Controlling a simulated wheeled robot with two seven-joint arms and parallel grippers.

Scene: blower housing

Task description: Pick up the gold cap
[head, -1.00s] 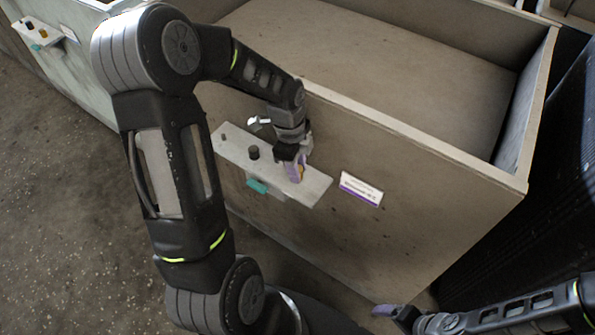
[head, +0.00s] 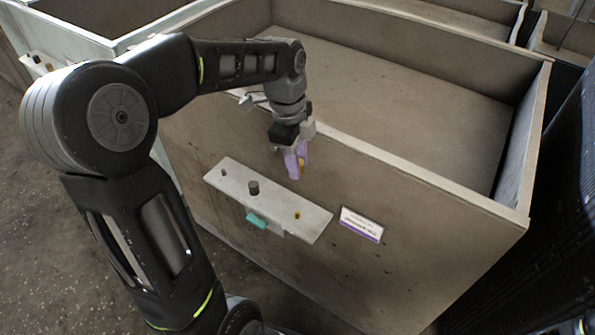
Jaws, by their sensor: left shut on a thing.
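My left gripper (head: 296,166), with pale purple fingers, points down above the right part of a narrow grey shelf (head: 273,205) on the front of a large bin. It is shut on the gold cap (head: 302,163), which shows as a small gold patch at the fingers and is mostly hidden by them. The cap is held clear of the shelf. A small gold-brown stub (head: 297,215) stands on the shelf below. My right gripper is out of view.
A dark cylindrical cap (head: 253,187) and a small peg (head: 225,173) stand on the shelf. A teal piece (head: 257,221) is at its front edge. A white label (head: 361,224) is to the right. The large open bin (head: 440,205) rises behind and looks empty.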

